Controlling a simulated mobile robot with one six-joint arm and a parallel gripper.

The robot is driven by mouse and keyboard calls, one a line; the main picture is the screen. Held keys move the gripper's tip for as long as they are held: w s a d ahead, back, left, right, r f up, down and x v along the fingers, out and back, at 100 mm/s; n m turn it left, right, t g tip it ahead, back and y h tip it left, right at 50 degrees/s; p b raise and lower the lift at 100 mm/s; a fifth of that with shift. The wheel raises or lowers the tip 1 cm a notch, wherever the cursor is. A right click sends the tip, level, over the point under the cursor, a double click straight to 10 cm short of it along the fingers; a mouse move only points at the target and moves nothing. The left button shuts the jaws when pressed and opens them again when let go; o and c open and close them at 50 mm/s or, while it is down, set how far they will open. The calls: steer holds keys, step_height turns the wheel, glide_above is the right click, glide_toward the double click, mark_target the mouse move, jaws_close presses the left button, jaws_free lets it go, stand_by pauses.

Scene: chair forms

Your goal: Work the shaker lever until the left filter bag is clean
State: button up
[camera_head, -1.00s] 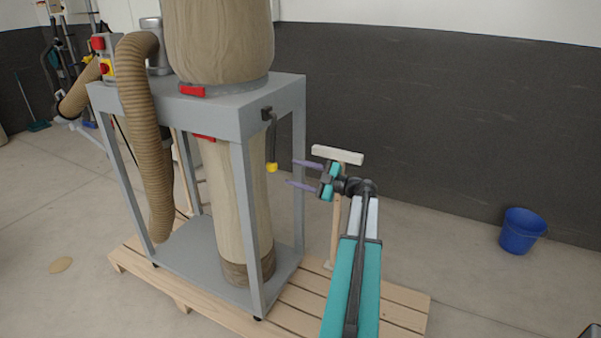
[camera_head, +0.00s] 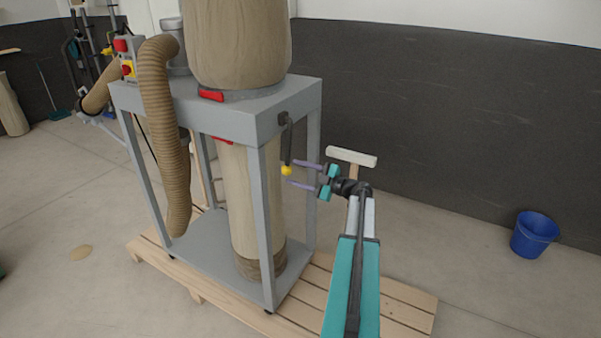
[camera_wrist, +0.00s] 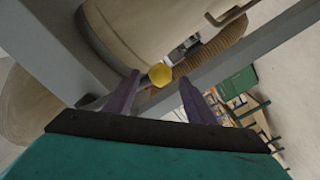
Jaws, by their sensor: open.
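The shaker lever (camera_head: 288,142) is a dark arm hanging from the side of the grey frame, with a yellow knob (camera_head: 286,171) at its lower end. My gripper (camera_head: 290,175) is open, its two purple fingers pointing left with the tips beside the knob. In the wrist view the yellow knob (camera_wrist: 160,75) shows between and just beyond the fingertips (camera_wrist: 160,78); I cannot tell if they touch it. The upper filter bag (camera_head: 238,45) is tan, bulging and dusty-looking. A lower tan bag (camera_head: 250,200) hangs inside the frame, with a darker band at its bottom.
The grey frame (camera_head: 235,118) stands on a wooden pallet (camera_head: 395,300). A ribbed hose (camera_head: 165,130) hangs at its left, below a red and yellow switch box (camera_head: 126,60). A T-shaped wooden piece (camera_head: 352,156) stands behind my gripper. A blue bucket (camera_head: 534,236) is at right on clear floor.

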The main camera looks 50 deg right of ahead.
mark_target(291, 171)
steer(key=shift+b+x, duration=1.8)
steer(key=shift+b, duration=0.15)
steer(key=shift+w+a+b, duration=0.15)
steer(key=shift+w+b, duration=0.3)
steer(key=shift+w, duration=0.1)
steer(key=c, duration=0.7)
steer(key=shift+w+r, duration=0.1)
steer(key=shift+r, duration=0.05)
steer(key=o, duration=0.4)
steer(key=shift+o, duration=0.2)
